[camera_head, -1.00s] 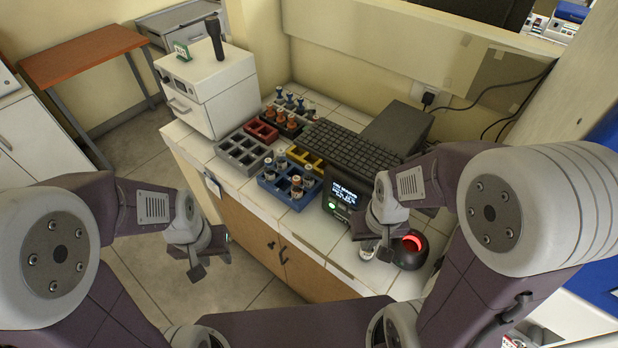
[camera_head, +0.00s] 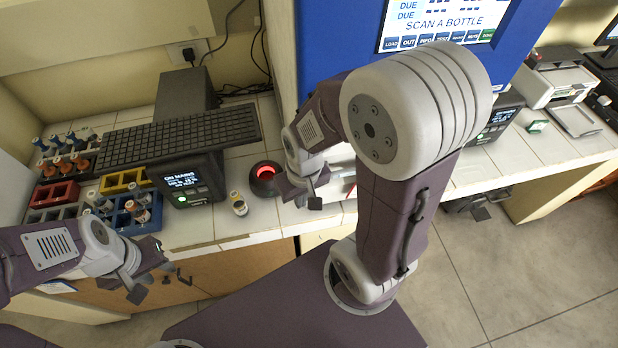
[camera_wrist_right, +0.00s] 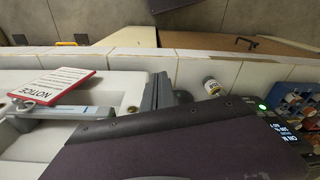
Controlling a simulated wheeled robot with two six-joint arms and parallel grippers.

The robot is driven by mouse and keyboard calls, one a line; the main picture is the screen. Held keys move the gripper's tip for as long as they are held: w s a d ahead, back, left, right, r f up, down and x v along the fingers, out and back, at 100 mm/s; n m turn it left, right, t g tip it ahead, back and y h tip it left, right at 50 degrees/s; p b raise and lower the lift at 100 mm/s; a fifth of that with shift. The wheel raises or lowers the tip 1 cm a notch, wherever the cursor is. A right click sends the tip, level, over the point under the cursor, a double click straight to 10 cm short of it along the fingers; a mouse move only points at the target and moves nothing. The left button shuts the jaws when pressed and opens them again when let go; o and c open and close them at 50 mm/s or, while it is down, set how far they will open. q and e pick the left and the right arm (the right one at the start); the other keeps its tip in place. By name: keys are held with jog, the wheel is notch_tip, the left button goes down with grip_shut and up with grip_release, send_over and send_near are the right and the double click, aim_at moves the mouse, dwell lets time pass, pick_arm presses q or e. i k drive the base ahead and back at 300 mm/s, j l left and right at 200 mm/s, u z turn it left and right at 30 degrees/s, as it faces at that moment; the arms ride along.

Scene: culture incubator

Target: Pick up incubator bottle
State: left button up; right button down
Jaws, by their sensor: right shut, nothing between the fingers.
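A small bottle (camera_head: 238,203) with a white body and yellow on its label stands on the white tiled bench, left of the round black scanner with a red glow (camera_head: 265,178). It also shows in the right wrist view (camera_wrist_right: 212,87). My right gripper (camera_head: 308,199) is shut and empty, over the bench front to the right of the scanner, apart from the bottle. Its fingers show in the wrist view (camera_wrist_right: 165,92). My left gripper (camera_head: 150,280) hangs in front of the bench at the lower left, holding nothing I can see; its finger gap is unclear.
A blue incubator (camera_head: 340,40) with a "SCAN A BOTTLE" screen stands behind my right arm. A lit display box (camera_head: 188,180), a keyboard (camera_head: 180,138) and a blue rack of bottles (camera_head: 125,216) are to the left. A red-edged notice (camera_wrist_right: 50,85) shows in the wrist view.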

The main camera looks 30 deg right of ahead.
aim_at(141, 194)
jog(key=l+z, duration=0.1)
jog(key=z, duration=0.45)
jog(key=u, duration=1.25)
jog(key=i+u, duration=0.1)
jog(key=u, duration=0.3)
jog(key=i+j+u, duration=0.1)
jog(key=u, duration=0.3)
jog(key=i+u, duration=0.2)
jog(key=u, duration=0.2)
